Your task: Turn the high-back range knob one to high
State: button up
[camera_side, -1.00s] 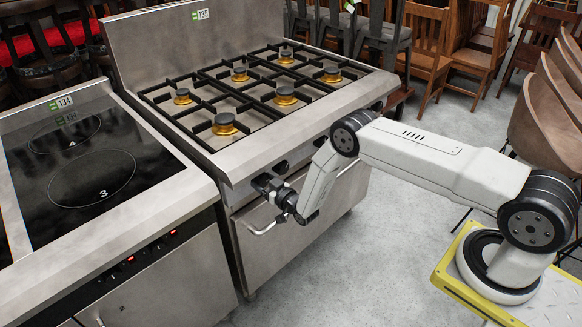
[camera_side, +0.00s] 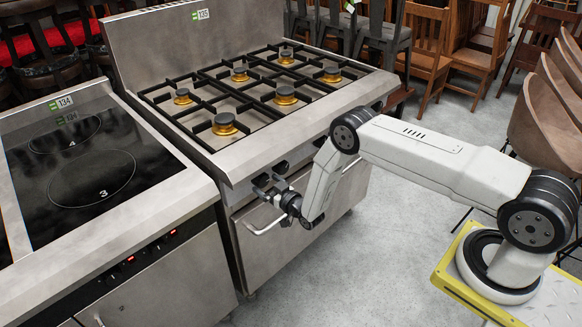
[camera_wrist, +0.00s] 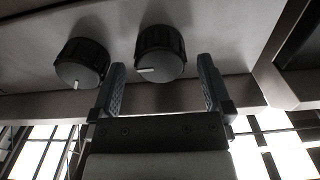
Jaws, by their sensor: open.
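The high-back range (camera_side: 240,165) stands in the middle of the side view, with dark knobs along its front panel. My gripper (camera_side: 270,190) is at the panel's left part, close to the knobs. In the wrist view, my gripper (camera_wrist: 161,75) is open, with a black knob (camera_wrist: 160,53) between and just beyond its two fingers. Its white mark points left. I see no finger pressed on it. A second knob (camera_wrist: 82,65) is left of the fingers, its white mark pointing down. No knob numbers are readable, so I cannot tell which is knob one.
The oven door handle (camera_side: 262,229) runs just below my gripper. An induction cooker (camera_side: 90,185) stands close on the left. Burners and black grates (camera_side: 250,90) cover the range top. Clear floor (camera_side: 375,235) lies in front of the range, with chairs (camera_side: 430,40) behind.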

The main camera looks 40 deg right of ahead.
jog(key=shift+s, duration=2.9)
jog(key=shift+r, duration=0.1)
notch_tip(320, 180, up, 13)
jog(key=g, duration=0.7)
jog(key=s+r+g, duration=0.4)
jog(key=s+r, duration=0.1)
jog(key=s, duration=0.7)
jog(key=s+a+r+g, duration=0.1)
jog(key=s+r+g, duration=0.3)
jog(key=s, duration=0.9)
jog(key=shift+r, duration=0.4)
jog(key=shift+w+a, duration=0.1)
jog(key=shift+w, duration=0.05)
